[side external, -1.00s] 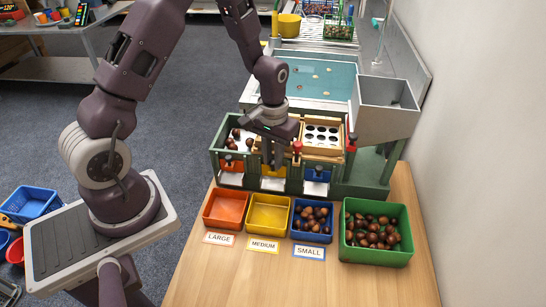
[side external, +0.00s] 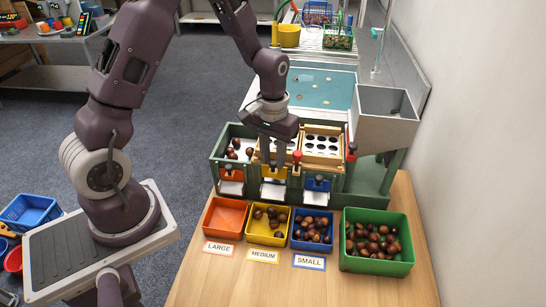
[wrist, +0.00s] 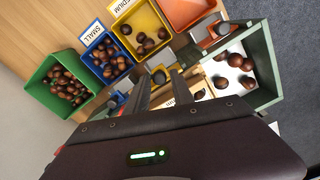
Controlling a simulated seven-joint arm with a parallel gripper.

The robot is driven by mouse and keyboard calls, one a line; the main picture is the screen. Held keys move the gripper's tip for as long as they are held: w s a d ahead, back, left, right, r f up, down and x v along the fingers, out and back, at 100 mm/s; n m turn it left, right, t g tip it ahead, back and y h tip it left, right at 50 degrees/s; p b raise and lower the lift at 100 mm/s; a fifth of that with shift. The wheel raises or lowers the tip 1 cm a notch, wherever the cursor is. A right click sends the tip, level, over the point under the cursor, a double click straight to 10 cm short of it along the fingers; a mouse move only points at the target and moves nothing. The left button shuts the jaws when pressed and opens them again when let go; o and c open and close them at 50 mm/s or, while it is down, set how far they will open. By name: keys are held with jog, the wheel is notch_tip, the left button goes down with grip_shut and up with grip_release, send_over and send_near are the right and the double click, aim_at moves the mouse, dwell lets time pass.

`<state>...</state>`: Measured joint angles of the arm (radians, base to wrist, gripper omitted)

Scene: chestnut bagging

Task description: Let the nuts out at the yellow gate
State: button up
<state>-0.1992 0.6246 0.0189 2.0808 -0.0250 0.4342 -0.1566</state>
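The yellow gate (side external: 272,173) is the middle one of three gates on the front of the green sorter and stands raised above its pale chute (side external: 273,191). My gripper (side external: 273,160) is at the gate's top; in the wrist view its fingers (wrist: 160,82) stand on either side of the gate's dark knob (wrist: 159,76) and appear shut on it. Several brown nuts (wrist: 149,44) lie in the yellow bin (side external: 281,238) below the chute, labelled MEDIUM. The compartment directly behind the gate is mostly hidden by my gripper.
The orange bin (side external: 222,219) is empty; the blue bin (side external: 298,242) and green bin (side external: 401,263) hold nuts. The orange gate (side external: 230,174) and blue gate (side external: 318,184) flank the yellow one. Nuts sit in the sorter's left compartment (wrist: 207,72). A grey hopper (side external: 384,129) stands right.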

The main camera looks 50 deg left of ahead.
notch_tip(320, 180, up, 7)
jog(key=shift+r, duration=0.1)
dwell(0.4)
notch_tip(320, 180, up, 5)
jog(key=t, duration=0.1)
send_over(273, 162)
jog(key=s+d, duration=0.2)
jog(key=s+d+r+m+t, duration=0.2)
jog(key=s+d+r+m, duration=0.1)
jog(key=s+r, duration=0.5)
jog(key=s+d+r+t, duration=0.1)
jog(key=s, duration=0.4)
jog(key=s+d+r+m+t, duration=0.1)
jog(key=s, duration=0.4)
jog(key=shift+s+d+r+m+t, duration=0.2)
jog(key=shift+d+r+m+t, duration=0.05)
jog(key=shift+m+t, duration=0.05)
